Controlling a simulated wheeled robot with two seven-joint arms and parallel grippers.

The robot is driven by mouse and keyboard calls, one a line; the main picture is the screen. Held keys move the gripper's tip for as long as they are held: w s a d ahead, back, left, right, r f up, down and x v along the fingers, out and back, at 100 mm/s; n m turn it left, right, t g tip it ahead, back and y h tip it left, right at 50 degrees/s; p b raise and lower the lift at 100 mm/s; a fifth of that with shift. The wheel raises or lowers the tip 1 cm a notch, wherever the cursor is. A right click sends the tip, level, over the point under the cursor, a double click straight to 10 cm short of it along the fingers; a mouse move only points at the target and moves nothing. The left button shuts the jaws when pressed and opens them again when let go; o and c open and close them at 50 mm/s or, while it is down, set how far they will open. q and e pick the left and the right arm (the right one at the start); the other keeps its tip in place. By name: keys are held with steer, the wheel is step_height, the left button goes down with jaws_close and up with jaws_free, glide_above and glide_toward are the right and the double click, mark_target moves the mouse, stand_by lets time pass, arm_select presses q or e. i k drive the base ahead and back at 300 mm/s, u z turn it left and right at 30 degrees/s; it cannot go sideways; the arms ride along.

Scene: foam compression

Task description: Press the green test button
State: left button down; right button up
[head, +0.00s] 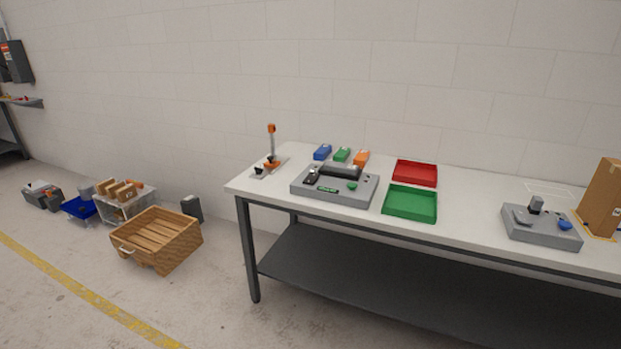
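A grey test machine (333,186) with a dark bar across it sits on the left part of the white table. A small green button (352,185) shows on its top, right of the middle. Neither of my grippers shows in the head view.
The white table (465,208) also holds a red tray (415,173), a green tray (410,203), a lever device (270,160), a second grey device (541,225) and a cardboard box (603,198). A wooden crate (157,240) and a cart (125,204) stand on the floor left. Floor before the table is clear.

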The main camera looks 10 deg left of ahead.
mark_target(351, 185)
steer(key=u, duration=0.1)
steer(key=i, duration=0.8)
steer(key=z, duration=0.65)
steer(key=i, duration=0.5)
steer(key=z, duration=0.35)
